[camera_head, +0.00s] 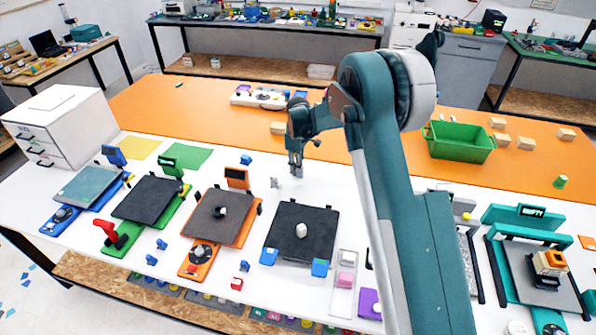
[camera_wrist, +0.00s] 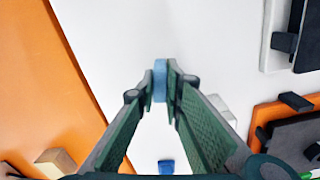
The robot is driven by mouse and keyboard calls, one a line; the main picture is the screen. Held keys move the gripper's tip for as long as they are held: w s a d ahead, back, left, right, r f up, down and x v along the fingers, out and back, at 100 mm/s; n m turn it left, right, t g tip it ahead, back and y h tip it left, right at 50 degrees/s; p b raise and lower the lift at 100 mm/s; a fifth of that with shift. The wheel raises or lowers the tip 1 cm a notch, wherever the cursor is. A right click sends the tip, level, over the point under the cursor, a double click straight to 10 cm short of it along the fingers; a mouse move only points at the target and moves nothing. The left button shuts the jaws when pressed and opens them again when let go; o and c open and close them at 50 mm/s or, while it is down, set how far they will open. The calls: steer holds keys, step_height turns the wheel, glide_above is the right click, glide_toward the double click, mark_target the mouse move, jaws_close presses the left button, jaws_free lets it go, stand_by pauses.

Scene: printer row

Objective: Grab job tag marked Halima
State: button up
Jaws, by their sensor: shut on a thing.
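My gripper (camera_head: 295,170) is over the white strip of table behind the dark-bed printer. In the wrist view its green fingers (camera_wrist: 160,82) are shut on a small blue piece (camera_wrist: 160,80), seen edge-on between the fingertips. No name can be read on it, so I cannot tell whether it is the Halima tag. Another small blue piece (camera_head: 246,159) stands on the table to the left, and a blue piece also shows at the bottom of the wrist view (camera_wrist: 166,167). A small pale grey piece (camera_head: 275,183) stands just left of my gripper.
The orange printer (camera_head: 236,179) and the dark-bed printer (camera_head: 300,232) stand in front of my gripper. A white tray with parts (camera_head: 260,97) and a wooden block (camera_head: 278,128) lie behind. A green bin (camera_head: 460,142) stands right, beyond my arm. White table around the fingers is mostly clear.

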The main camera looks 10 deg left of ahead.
steer(key=shift+r+p, duration=0.35)
steer(key=shift+r, duration=4.45)
